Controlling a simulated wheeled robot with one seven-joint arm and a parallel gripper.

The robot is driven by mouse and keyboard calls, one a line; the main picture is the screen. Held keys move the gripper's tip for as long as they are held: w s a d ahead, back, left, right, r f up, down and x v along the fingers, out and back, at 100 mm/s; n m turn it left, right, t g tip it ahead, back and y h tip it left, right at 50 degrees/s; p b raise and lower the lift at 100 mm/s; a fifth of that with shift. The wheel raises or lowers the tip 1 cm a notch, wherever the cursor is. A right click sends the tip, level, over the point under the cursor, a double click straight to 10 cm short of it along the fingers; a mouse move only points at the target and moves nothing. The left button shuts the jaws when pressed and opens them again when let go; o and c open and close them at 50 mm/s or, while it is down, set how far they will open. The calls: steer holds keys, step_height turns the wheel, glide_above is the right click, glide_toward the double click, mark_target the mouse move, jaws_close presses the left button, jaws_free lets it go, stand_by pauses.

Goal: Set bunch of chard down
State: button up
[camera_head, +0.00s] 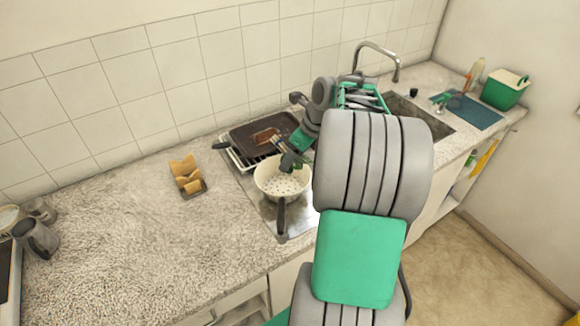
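My gripper (289,160) is over the back rim of a pale perforated colander (268,180) with a dark handle. Its fingers are small and partly hidden by my wrist, so I cannot tell whether they are open or shut on something. I cannot clearly make out a bunch of chard there. A small green leafy-looking thing (440,98) lies at the left end of a blue mat (473,112) on the right of the counter; it is too small to identify surely.
A dark pan or tray (250,137) sits on a rack behind the colander. The sink (428,119), faucet (392,56) and green box (503,92) are at right. A grey jug (37,238) is far left. The left-middle counter is clear.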

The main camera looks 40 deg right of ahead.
steer(key=x, duration=0.2)
steer(key=p+x, duration=0.1)
steer(key=x, duration=0.1)
steer(key=shift+s+a, duration=0.2)
steer(key=shift+s, duration=0.2)
steer(key=shift+f, duration=0.3)
steer(key=shift+f, duration=0.1)
steer(key=shift+f, duration=0.5)
steer(key=o, duration=1.4)
